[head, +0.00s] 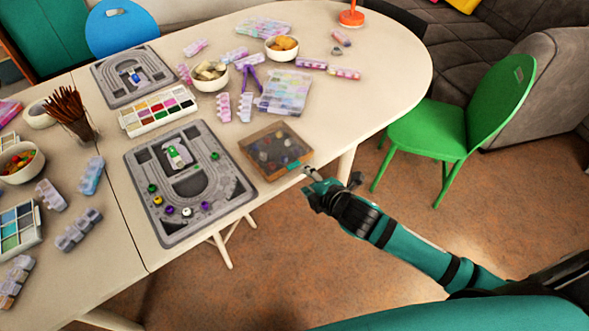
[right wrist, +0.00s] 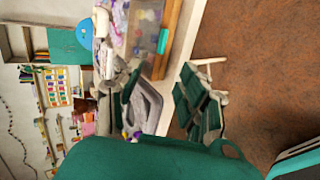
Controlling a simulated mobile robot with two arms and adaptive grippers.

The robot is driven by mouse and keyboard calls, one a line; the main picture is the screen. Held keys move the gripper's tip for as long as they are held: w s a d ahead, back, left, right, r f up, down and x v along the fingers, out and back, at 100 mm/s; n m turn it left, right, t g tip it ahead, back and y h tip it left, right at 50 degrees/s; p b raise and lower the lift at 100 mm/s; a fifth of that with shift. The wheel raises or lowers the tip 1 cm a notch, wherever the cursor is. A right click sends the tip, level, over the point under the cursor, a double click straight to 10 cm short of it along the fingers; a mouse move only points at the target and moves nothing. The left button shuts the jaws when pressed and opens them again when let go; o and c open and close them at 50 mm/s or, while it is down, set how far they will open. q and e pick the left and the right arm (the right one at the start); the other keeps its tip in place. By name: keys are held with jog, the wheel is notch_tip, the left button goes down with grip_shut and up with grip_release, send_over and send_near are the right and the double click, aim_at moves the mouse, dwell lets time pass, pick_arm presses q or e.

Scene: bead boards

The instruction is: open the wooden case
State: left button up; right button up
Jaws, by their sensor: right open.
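The wooden case (head: 252,154) is a flat brown box with a see-through lid. It lies near the table's front edge in the head view, and small dark, red and pale pieces show through the lid. The lid looks shut. In the right wrist view the case (right wrist: 163,60) shows ahead of the fingers, with its orange-brown wooden side toward them. My right gripper (head: 312,178) is open and empty, just off the case's near right corner, by the table edge. Its two fingers stand wide apart in the right wrist view (right wrist: 162,82). My left gripper is not in view.
A grey bead board (head: 234,194) lies left of the case. A clear bead organizer (head: 285,92) lies behind it, near bowls (head: 282,48) and small pill-style boxes. The tabletop (head: 370,110) right of the case is bare. A green chair (head: 430,127) stands beyond the table.

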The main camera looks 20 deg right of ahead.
aim_at(290, 168)
jog(key=x, duration=0.9)
jog(key=shift+w+f, duration=0.1)
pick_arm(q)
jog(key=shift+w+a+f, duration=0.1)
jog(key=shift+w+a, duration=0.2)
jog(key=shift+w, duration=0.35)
pick_arm(e)
jog(key=shift+w+a+f, duration=0.15)
jog(key=shift+w+f, duration=0.2)
jog(key=shift+w, duration=0.2)
jog(key=shift+c, duration=0.3)
grip_shut()
jog(key=shift+r+g+p, duration=0.3)
jog(key=shift+r+p, duration=0.3)
jog(key=shift+p, duration=0.35)
jog(key=r+p, duration=0.1)
jog(key=p, duration=0.1)
jog(key=r+g+p, duration=0.1)
jog(key=p, duration=0.1)
jog(key=shift+w+a, duration=0.1)
jog(key=shift+w, duration=0.15)
jog(key=shift+w+r+g+h+p, duration=0.1)
jog(key=shift+r+g+h+p, duration=0.2)
jog(key=shift+p, duration=0.8)
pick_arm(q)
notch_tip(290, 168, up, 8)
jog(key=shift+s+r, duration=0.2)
pick_arm(e)
jog(key=shift+f, duration=0.1)
